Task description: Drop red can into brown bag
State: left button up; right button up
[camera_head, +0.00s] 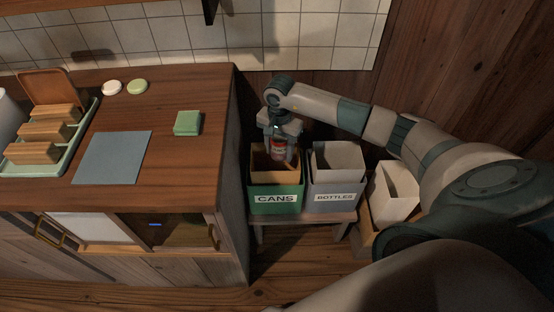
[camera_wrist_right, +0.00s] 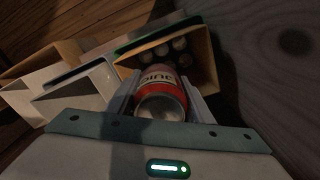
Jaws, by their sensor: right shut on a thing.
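The red can (camera_head: 279,147) is held in my right gripper (camera_head: 280,152), above the opening of the brown bag (camera_head: 262,162). The brown bag lines the green bin labelled CANS (camera_head: 275,204). In the right wrist view, the gripper (camera_wrist_right: 160,98) is shut on the red can (camera_wrist_right: 158,87), with a finger on each side. The can's silver end faces the camera. Beyond it, the brown bag (camera_wrist_right: 206,65) stands open, with several cans inside. My left gripper is not in the head view.
A grey bin labelled BOTTLES (camera_head: 336,196) with a pale liner stands right of the green bin, both on a low bench. A white bag (camera_head: 396,190) is farther right. The wooden counter (camera_head: 190,84) stands close on the left, holding a rack, cloth and sponge.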

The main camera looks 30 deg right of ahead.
jog(key=o, duration=1.1)
jog(key=shift+r, duration=0.2)
jog(key=shift+r, duration=0.2)
notch_tip(320, 180, up, 15)
jog(key=shift+r+b, duration=0.2)
jog(key=shift+b, duration=0.35)
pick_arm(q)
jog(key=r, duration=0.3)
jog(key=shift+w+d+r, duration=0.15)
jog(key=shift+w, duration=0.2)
pick_arm(e)
jog(key=shift+r, duration=0.6)
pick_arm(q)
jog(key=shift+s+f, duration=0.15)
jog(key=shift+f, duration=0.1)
